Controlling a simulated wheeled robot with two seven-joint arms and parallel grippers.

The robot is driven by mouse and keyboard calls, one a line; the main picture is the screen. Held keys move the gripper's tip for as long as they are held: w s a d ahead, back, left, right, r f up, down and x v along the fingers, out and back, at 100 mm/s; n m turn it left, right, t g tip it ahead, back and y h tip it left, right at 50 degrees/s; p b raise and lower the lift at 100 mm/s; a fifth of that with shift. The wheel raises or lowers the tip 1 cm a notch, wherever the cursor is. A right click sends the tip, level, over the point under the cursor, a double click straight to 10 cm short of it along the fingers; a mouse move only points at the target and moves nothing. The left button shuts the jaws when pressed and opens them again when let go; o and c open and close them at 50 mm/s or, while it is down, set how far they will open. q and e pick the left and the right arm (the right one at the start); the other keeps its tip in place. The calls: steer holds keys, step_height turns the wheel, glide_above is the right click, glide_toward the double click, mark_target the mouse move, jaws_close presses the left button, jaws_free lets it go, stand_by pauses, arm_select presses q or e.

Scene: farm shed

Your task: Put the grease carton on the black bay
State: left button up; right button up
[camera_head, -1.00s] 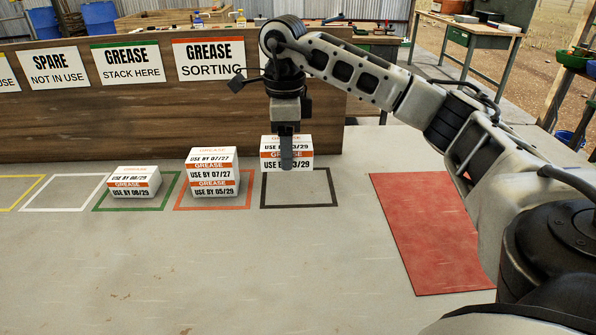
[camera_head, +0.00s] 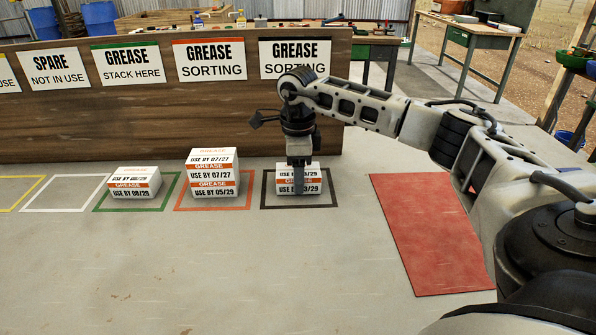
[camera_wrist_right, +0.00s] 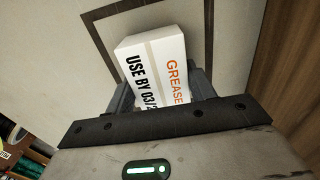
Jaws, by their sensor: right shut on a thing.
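The grease carton (camera_head: 313,181) is white with an orange band and a "USE BY 03/29" label, partly hidden behind my finger. It is low, inside the outline of the black bay (camera_head: 266,204) in the head view. I cannot tell for sure whether it touches the floor. My right gripper (camera_head: 298,184) is shut on it from above. In the right wrist view the carton (camera_wrist_right: 152,58) sits between the fingers, with a corner of the black bay (camera_wrist_right: 97,40) beyond. My left gripper is not in view.
The orange bay (camera_head: 210,209) holds stacked cartons (camera_head: 212,170) just left of the black bay. A wooden board (camera_head: 180,130) with signs stands behind. A red mat (camera_head: 430,235) lies right; the front floor is clear.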

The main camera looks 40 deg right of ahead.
steer(key=shift+f, duration=0.15)
steer(key=o, duration=1)
steer(key=shift+o, duration=0.2)
step_height(320, 180, up, 12)
steer(key=shift+r, duration=0.2)
